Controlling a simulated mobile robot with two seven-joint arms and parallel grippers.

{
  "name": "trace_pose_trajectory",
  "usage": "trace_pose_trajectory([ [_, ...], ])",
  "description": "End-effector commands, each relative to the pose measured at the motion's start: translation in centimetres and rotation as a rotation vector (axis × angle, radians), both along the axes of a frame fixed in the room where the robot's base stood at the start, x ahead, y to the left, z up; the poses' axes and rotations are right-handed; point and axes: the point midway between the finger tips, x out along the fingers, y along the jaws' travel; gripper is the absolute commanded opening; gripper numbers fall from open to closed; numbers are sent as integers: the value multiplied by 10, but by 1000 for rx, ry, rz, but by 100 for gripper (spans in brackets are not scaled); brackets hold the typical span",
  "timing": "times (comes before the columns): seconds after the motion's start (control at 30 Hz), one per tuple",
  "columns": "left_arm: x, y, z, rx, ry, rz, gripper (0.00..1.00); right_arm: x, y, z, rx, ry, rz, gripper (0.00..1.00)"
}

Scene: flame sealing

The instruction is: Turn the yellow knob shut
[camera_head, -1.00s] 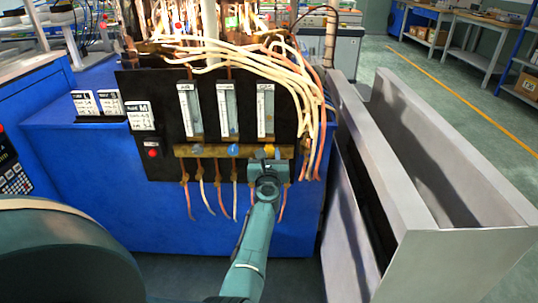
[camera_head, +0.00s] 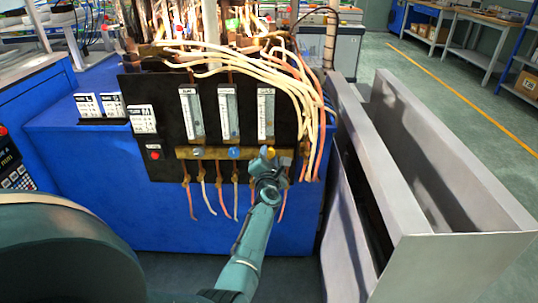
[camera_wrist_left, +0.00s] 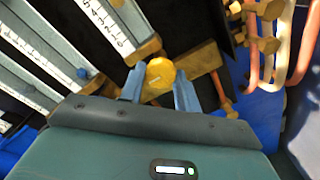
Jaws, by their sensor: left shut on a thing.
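The yellow knob (camera_head: 267,152) sits at the right end of the brass bar (camera_head: 215,153), below the rightmost flow tube (camera_head: 266,113). My left gripper (camera_head: 269,156) comes up from below and is shut on the knob. In the left wrist view, the round yellow knob (camera_wrist_left: 159,74) shows between the two blue-grey fingers of my left gripper (camera_wrist_left: 159,88), one on each side. A blue knob (camera_head: 234,152) and a grey knob (camera_head: 197,153) are on the same bar to the left. My right gripper is not in view.
Pale and orange hoses (camera_head: 303,85) hang close on the right of the black panel (camera_head: 160,100). A grey metal bin (camera_head: 465,260) stands to the right. A red button (camera_head: 155,155) is at the panel's left. Copper pipes hang below the bar.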

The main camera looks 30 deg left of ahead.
Motion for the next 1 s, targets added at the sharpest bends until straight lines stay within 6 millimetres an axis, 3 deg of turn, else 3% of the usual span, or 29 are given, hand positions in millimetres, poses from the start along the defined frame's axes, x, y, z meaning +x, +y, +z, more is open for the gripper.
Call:
trace_pose_trajectory([
  [0.6,1,1,5,498,302,0,9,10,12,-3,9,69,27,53],
  [1.0,1,1,5,731,444,2,9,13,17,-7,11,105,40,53],
])
